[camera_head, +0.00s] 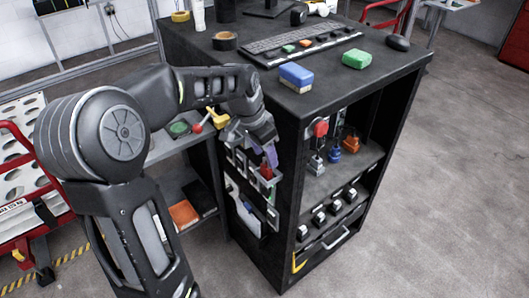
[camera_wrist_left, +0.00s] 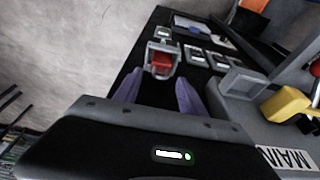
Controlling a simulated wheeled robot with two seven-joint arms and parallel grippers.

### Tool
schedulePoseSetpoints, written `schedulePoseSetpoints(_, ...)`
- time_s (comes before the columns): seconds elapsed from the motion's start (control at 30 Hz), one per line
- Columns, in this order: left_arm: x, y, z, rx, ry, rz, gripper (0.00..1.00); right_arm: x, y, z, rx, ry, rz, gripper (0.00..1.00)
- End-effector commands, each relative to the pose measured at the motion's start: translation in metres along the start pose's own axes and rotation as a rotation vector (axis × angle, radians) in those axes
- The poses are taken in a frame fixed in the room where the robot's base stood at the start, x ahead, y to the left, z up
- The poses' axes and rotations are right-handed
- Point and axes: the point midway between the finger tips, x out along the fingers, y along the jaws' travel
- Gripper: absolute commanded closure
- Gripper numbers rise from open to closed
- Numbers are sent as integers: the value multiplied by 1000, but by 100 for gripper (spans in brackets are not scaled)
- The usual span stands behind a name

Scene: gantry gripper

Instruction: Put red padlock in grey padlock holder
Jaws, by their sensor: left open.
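A red padlock (camera_wrist_left: 161,63) sits in a light-grey bracket on the black cabinet side, just beyond my left fingertips in the left wrist view. It also shows in the head view (camera_head: 266,171), partly hidden by the gripper. My left gripper (camera_wrist_left: 158,92) has purple fingers spread apart with nothing between them; the head view shows it (camera_head: 271,156) beside the cabinet's left face. Another red item, resembling a padlock (camera_head: 320,128), is inside the cabinet's open front, above a grey piece (camera_head: 317,163). I cannot tell which grey part is the padlock holder. My right gripper is not in view.
More grey brackets (camera_wrist_left: 196,54) line the cabinet side. A yellow part (camera_wrist_left: 287,104) and a grey ledge stand right of the fingers. A blue sponge-like block (camera_head: 296,76) and keyboard (camera_head: 305,38) lie on top.

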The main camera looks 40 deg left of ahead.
Motion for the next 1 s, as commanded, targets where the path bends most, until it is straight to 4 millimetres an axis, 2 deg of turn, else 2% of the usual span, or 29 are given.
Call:
schedulePoseSetpoints(0.17, -21, -1, -1, -1, 4, -3, 52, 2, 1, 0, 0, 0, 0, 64)
schedulePoseSetpoints(0.6, -106, 0, -1, 0, 3, -2, 52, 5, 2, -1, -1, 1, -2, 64)
schedulePoseSetpoints(0.77, -119, 0, 0, 1, 1, 0, 52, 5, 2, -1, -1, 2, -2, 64)
schedulePoseSetpoints(1.0, -121, 0, 0, 0, 1, 0, 52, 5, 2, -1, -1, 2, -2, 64)
